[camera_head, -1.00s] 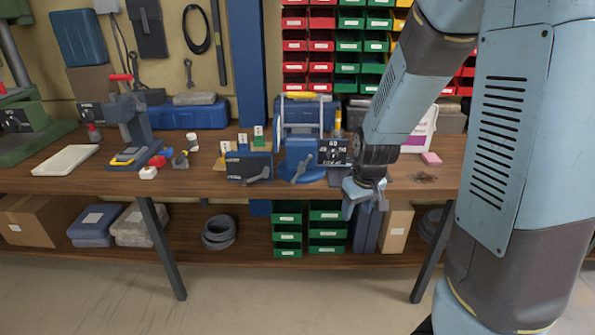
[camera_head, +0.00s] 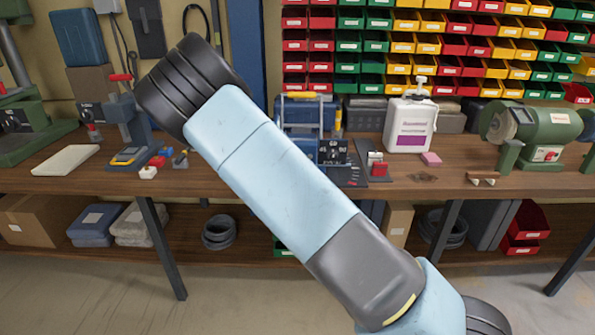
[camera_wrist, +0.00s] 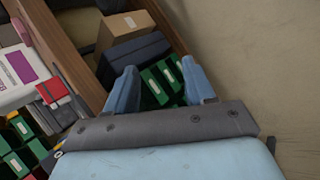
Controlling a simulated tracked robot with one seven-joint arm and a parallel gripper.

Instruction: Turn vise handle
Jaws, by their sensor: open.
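Beyond the fingers are green bins (camera_wrist: 158,84) on the lower shelf. In the head view the gripper is hidden.
A cardboard box (camera_wrist: 126,28) shows in the wrist view. The floor in front is clear.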

